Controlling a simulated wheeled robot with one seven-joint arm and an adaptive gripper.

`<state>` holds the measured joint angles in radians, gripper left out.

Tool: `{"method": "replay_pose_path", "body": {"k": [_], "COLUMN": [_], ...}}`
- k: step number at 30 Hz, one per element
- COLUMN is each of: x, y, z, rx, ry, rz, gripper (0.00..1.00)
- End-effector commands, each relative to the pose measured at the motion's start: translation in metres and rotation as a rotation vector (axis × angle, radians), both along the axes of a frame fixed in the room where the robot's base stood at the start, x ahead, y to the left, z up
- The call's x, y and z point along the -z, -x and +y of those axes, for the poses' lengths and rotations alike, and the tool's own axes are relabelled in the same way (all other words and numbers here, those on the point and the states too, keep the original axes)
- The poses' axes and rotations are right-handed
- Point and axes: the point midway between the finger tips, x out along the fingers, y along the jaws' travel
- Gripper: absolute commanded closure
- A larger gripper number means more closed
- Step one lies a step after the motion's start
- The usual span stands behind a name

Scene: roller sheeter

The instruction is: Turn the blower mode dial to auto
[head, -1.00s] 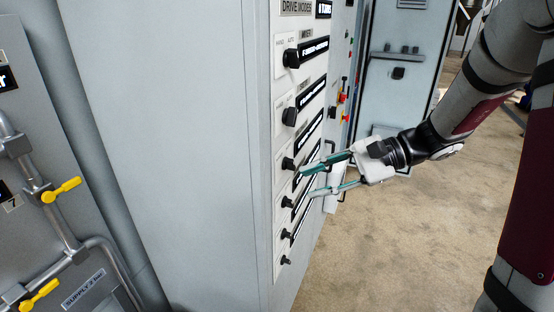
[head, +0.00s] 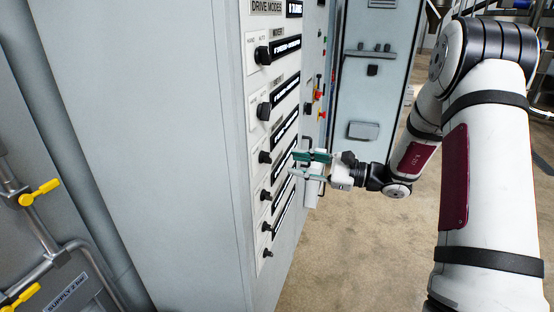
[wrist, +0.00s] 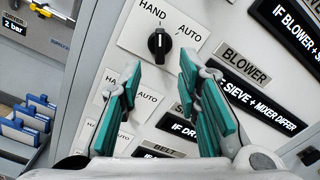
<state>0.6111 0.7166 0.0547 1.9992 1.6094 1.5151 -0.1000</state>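The blower mode dial (wrist: 159,43) is a black round knob on a white plate, with HAND above it and AUTO to its right. Its white mark points up towards HAND. The BLOWER label (wrist: 245,66) is to its right. My gripper (wrist: 160,68) is open, with teal-padded fingers, and nothing is between them. In the wrist view the dial shows just beyond the gap between the fingertips, apart from them. In the head view my gripper (head: 292,163) is just right of the dial column, around the height of the third dial (head: 265,157).
Other dials, such as the top one (head: 262,54), line the cabinet panel above and below. A yellow-handled valve (head: 40,192) on pipes is at the left. Blue bins (wrist: 30,115) show at the left in the wrist view. Floor (head: 345,250) is clear right of the cabinet.

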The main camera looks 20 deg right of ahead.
Motion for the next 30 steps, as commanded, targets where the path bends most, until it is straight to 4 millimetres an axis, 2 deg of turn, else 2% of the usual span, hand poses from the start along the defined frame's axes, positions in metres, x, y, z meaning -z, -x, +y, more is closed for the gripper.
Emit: {"method": "replay_pose_path", "body": {"k": [3,9,15,23,24,28,30], "x": [-0.001,0.000,0.000,0.000,0.000,0.000,0.000], "y": [-0.013,-0.030,-0.038,-0.039,-0.039,-0.039,-0.039], "z": [0.020,0.043,0.054,0.054,0.054,0.054,0.054], "rx": [-0.004,-0.003,-0.002,0.000,0.000,0.000,0.000], "ry": [0.000,0.001,0.001,0.001,0.001,0.001,0.001], "rz": [0.000,0.000,0.001,0.001,0.001,0.001,0.001], "gripper": [0.69,0.69,0.69,0.69,0.71,1.00,1.00]}}
